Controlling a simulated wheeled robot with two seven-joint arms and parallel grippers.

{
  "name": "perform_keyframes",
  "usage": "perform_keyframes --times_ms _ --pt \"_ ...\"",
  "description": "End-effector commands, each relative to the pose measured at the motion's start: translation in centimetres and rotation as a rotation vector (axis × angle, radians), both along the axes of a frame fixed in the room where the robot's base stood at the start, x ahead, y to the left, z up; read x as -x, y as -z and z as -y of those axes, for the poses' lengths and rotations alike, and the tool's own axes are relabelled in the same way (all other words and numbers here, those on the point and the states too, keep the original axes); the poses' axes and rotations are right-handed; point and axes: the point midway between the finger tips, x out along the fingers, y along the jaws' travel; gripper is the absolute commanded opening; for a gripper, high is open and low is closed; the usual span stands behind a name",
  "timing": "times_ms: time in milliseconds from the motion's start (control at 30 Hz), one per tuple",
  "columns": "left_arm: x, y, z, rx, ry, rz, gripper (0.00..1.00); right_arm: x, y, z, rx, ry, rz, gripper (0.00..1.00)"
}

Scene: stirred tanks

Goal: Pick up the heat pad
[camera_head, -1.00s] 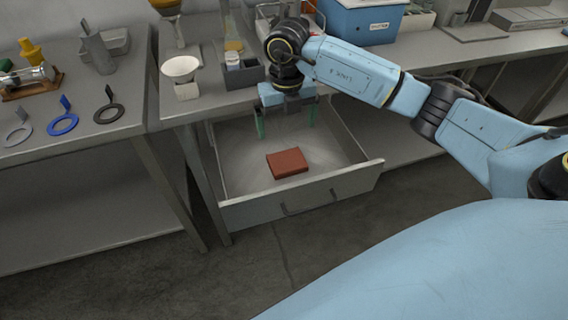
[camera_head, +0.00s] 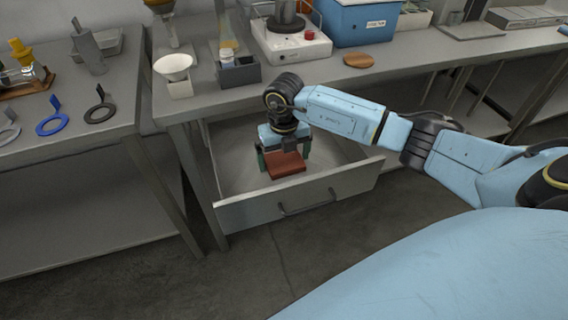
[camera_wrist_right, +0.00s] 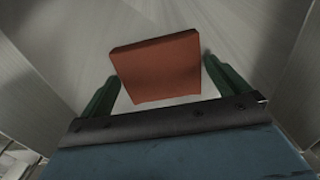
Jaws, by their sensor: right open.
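The heat pad (camera_head: 287,166) is a flat reddish-brown block lying in an open drawer (camera_head: 262,211) under the bench. My right gripper (camera_head: 285,161) is lowered into the drawer over the pad, with its green fingers apart on either side of it. In the right wrist view the pad (camera_wrist_right: 157,68) shows between the two open fingers (camera_wrist_right: 158,84), with a gap visible at each side. My left gripper is not in view.
The drawer's walls and front panel with its handle surround my right gripper. On the bench above stand a white funnel (camera_head: 174,68), a hotplate stirrer (camera_head: 291,42), a blue box (camera_head: 358,27) and a round wooden disc (camera_head: 358,60). Coloured rings lie on the left bench.

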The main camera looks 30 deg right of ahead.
Motion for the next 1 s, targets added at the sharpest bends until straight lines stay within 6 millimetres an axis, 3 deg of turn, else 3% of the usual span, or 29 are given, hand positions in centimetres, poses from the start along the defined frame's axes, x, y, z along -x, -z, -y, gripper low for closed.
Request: perform_keyframes --times_ms 233,500,767,1000 --pt "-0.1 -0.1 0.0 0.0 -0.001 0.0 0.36 0.0 0.1 0.0 0.0 0.0 0.001 1.0" --pt "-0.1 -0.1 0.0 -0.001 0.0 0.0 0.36 0.0 0.1 0.0 0.0 0.0 0.001 0.68" --pt "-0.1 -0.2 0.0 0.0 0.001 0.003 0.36 -0.1 -0.4 0.0 -0.001 0.0 0.002 0.68" --pt "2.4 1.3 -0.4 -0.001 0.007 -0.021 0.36 -0.1 -4.4 0.1 0.0 -0.001 0.005 0.68"
